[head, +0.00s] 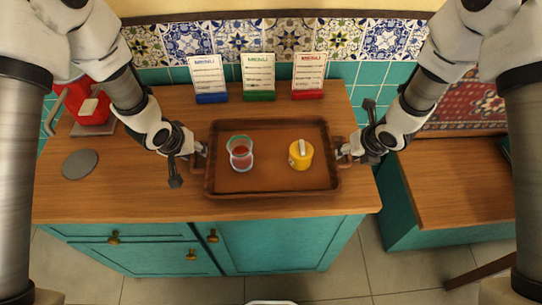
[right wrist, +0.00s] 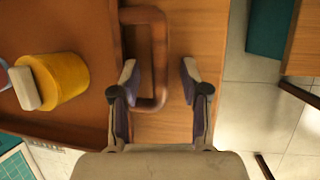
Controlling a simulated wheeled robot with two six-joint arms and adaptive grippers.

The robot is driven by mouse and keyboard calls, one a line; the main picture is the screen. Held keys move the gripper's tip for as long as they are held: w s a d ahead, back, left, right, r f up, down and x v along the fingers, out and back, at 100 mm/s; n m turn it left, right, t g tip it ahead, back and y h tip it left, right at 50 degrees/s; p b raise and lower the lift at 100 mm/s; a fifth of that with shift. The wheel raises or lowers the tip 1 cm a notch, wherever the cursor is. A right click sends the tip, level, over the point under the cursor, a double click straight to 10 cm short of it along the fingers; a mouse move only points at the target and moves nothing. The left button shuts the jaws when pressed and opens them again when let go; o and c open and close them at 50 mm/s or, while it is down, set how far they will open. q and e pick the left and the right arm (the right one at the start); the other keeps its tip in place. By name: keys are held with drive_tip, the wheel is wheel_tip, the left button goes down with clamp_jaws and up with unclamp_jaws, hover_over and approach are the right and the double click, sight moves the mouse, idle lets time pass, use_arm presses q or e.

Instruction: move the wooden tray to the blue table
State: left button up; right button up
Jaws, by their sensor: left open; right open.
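The brown wooden tray (head: 270,187) lies flat on the teal cabinet's wooden top, holding a glass of red drink (head: 241,155) and a yellow pot (head: 301,156) with a pale top. My left gripper (head: 191,160) is open at the tray's left handle; whether the handle is between its fingers is unclear. My right gripper (head: 348,153) is open at the right handle. In the right wrist view, the handle's outer bar (right wrist: 163,60) lies between the open fingers (right wrist: 157,85). I cannot tell for sure which surface is the blue table.
A lower wood-topped, teal-sided unit (head: 470,185) stands to the right, across a gap. Menu cards (head: 258,77) stand behind the tray. A red appliance (head: 92,107) and a grey disc (head: 80,164) are at the left. Tiled floor (head: 330,285) is in front.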

use_arm(q)
drive_tip(key=shift+s, duration=0.1)
clamp_jaws()
use_arm(e)
clamp_jaws()
use_arm(q)
drive_tip(key=shift+r, duration=0.2)
use_arm(e)
drive_tip(key=shift+r, duration=0.2)
